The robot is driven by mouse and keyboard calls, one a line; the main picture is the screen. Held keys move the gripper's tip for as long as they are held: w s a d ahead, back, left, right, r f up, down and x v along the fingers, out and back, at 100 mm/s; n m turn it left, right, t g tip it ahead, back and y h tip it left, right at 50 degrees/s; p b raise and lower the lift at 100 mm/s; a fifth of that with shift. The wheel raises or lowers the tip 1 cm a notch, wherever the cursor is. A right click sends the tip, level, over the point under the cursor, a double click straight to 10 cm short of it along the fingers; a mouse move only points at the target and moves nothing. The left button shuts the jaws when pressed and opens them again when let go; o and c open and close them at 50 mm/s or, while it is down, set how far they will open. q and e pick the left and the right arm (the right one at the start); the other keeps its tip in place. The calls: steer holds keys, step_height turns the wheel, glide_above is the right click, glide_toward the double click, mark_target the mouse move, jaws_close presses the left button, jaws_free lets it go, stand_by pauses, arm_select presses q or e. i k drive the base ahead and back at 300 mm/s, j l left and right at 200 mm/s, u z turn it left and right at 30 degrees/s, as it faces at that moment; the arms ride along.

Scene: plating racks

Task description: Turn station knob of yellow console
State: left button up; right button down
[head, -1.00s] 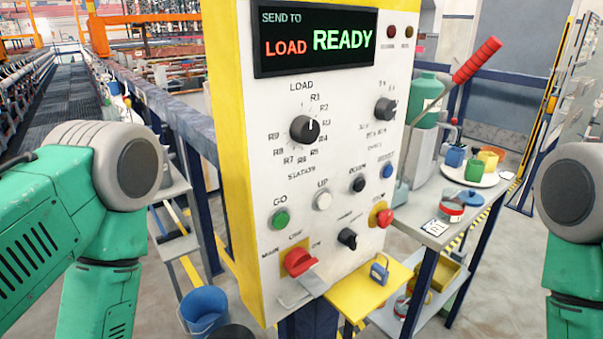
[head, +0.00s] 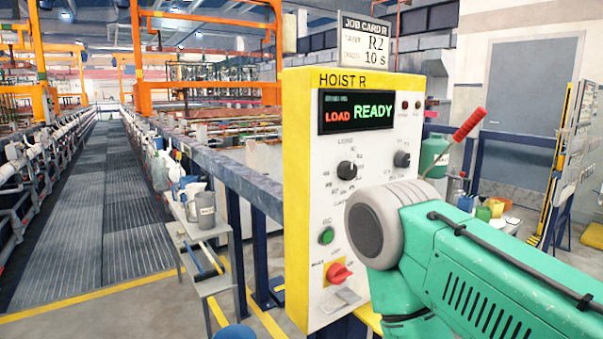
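The yellow console (head: 297,190), labelled HOIST R, stands right of centre in the head view, with a white front panel. Its black station knob (head: 347,171) sits below the word LOAD, among small position marks. Its white pointer looks turned upward, but the exact mark is too small to read. The display (head: 357,111) shows LOAD in red and READY in green. My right arm crosses the lower right and hides the panel's lower right part. Its gripper is outside the picture. My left arm and gripper are not in view.
A job card (head: 365,42) above the console reads R2 and 10 s. Another black knob (head: 401,159), a green button (head: 326,235) and a red switch (head: 339,272) are on the panel. A small grey table (head: 213,284) stands left of it. A grated walkway (head: 88,210) runs back at left.

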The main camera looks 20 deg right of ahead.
mark_target(347, 171)
steer(key=l+u, duration=0.25)
steer(key=l, duration=0.75)
steer(key=l+u, duration=0.3)
steer(key=l, duration=0.7)
